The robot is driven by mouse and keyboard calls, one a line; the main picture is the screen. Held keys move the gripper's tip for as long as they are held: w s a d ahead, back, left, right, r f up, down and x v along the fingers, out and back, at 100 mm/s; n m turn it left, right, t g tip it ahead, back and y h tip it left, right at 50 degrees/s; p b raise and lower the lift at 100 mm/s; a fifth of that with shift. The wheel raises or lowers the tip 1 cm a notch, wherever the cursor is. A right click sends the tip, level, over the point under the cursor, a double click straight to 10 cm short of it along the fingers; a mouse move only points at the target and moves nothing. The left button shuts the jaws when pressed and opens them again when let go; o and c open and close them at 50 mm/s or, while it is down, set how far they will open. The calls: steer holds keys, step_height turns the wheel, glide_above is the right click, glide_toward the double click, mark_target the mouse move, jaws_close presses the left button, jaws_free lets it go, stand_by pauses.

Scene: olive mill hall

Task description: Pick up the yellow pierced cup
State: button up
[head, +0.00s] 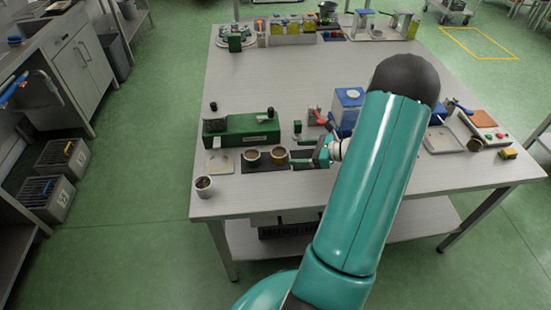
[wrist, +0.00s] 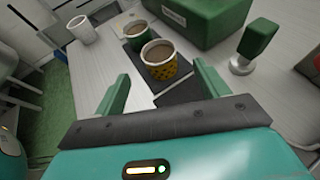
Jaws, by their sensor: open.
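The yellow pierced cup (wrist: 166,70) stands upright on a dark mat (wrist: 190,91) in the wrist view, with brown contents inside. It also shows in the head view (head: 279,159), to the left of my gripper (head: 320,155). In the wrist view my gripper (wrist: 161,76) is open and empty. Its two green fingers point toward the cup, one on either side in the picture, and the cup appears beyond the fingertips. I cannot tell whether either finger touches it.
A dark green cup (wrist: 138,37) stands close behind the yellow one. A white cup (head: 203,187) stands near the table's left corner. A green machine (head: 240,129) stands behind the cups. A green-handled tamper (wrist: 255,44) stands to the right.

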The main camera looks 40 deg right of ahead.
mark_target(272, 153)
steer(key=x, duration=0.4)
steer(key=shift+w+f, duration=0.15)
steer(key=shift+w, duration=0.1)
steer(key=x, duration=0.6)
steer(key=shift+s+a, duration=0.1)
steer(key=shift+a, duration=0.05)
steer(key=c, duration=1.1)
steer(key=shift+c, duration=0.2)
